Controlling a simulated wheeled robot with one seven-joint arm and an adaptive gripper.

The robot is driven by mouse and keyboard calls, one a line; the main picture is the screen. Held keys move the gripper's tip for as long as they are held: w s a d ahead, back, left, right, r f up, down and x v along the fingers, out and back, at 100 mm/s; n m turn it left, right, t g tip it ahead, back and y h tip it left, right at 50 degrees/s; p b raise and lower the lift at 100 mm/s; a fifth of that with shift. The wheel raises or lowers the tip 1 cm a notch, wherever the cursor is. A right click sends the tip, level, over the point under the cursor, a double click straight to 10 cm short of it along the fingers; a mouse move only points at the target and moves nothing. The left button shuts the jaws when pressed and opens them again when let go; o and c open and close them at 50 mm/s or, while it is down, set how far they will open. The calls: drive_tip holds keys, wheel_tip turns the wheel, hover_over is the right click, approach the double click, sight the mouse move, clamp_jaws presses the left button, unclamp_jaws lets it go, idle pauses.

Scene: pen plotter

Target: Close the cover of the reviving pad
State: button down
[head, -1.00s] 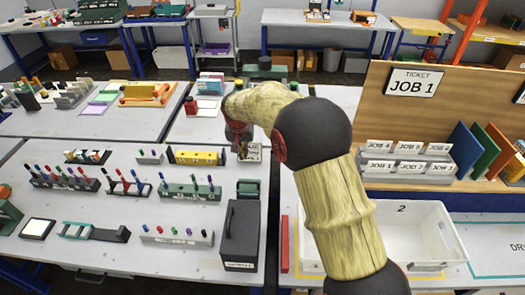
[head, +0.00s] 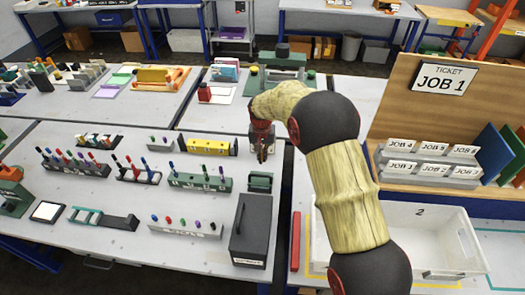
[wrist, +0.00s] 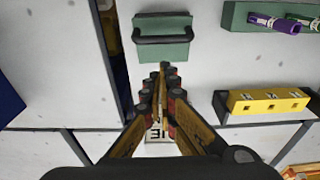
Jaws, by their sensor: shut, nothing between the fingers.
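No readable label marks the reviving pad, so I cannot be sure which object it is. A small green box with a dark bar handle (head: 260,182) stands on the near table, behind a dark box. It also shows at the top of the wrist view (wrist: 163,27), just beyond my fingertips. Its cover state is unclear. My gripper (head: 262,155) is shut and empty, pointing down just behind the green box. In the wrist view my gripper (wrist: 163,70) has its fingers together, close to the box's handle side; contact cannot be told.
The tall dark box (head: 250,232) stands in front of the green box. A yellow block (head: 208,147) and a green pen rack (head: 200,182) are to the left. A white bin (head: 430,235) is to the right. A partly hidden label plate (wrist: 158,135) lies under my fingers.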

hover_over(262, 179)
drive_tip(key=f, duration=0.4)
drive_tip(key=shift+w+f+b, duration=0.1)
drive_tip(key=shift+w+b, duration=0.1)
drive_tip(key=shift+b, duration=0.15)
drive_tip(key=shift+s+f, duration=0.1)
drive_tip(key=shift+s+f+t+b, duration=0.4)
drive_tip(key=shift+t+b, duration=0.2)
drive_tip(key=shift+b, duration=0.45)
drive_tip(key=shift+s+a+f, duration=0.15)
drive_tip(key=shift+s+f, duration=0.1)
drive_tip(key=shift+s, duration=0.45)
